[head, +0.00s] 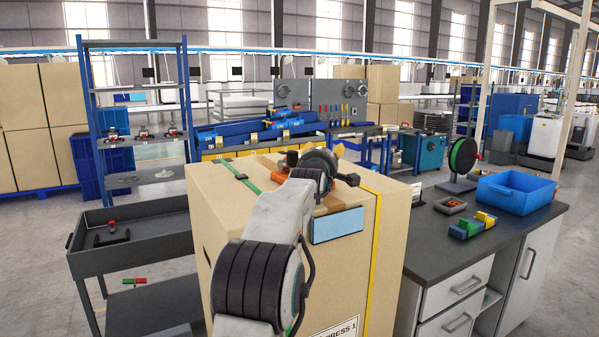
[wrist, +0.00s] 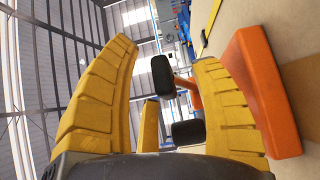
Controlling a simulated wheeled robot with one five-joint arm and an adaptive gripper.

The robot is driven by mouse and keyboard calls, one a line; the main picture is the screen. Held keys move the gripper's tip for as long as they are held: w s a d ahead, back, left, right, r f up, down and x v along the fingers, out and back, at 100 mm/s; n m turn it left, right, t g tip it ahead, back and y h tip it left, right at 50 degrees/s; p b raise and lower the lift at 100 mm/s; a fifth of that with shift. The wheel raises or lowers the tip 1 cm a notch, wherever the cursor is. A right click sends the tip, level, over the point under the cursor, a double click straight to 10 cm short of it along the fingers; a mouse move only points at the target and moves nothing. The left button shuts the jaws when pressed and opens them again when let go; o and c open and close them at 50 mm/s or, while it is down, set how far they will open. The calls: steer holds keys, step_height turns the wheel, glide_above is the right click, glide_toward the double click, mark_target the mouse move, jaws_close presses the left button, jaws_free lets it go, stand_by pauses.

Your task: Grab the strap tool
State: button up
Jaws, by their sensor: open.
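The strap tool, an orange and black device (head: 334,203), lies on top of a tall cardboard box (head: 388,240). My arm covers much of it in the head view. In the wrist view its orange body (wrist: 268,95) stands at the right, just beyond the right finger. Two black pads on an orange part (wrist: 187,92) show between the fingers, and I cannot tell if they touch. My gripper (wrist: 166,55) has yellow fingers spread apart. In the head view it (head: 325,162) is at the tool, just above the box top.
A dark cart (head: 130,238) stands left. A workbench (head: 440,245) with a blue bin (head: 515,190) and colored blocks (head: 472,225) stands right.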

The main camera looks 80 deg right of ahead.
steer(key=shift+c, duration=0.3)
jaws_close()
steer(key=shift+r, duration=0.2)
stand_by(0.4)
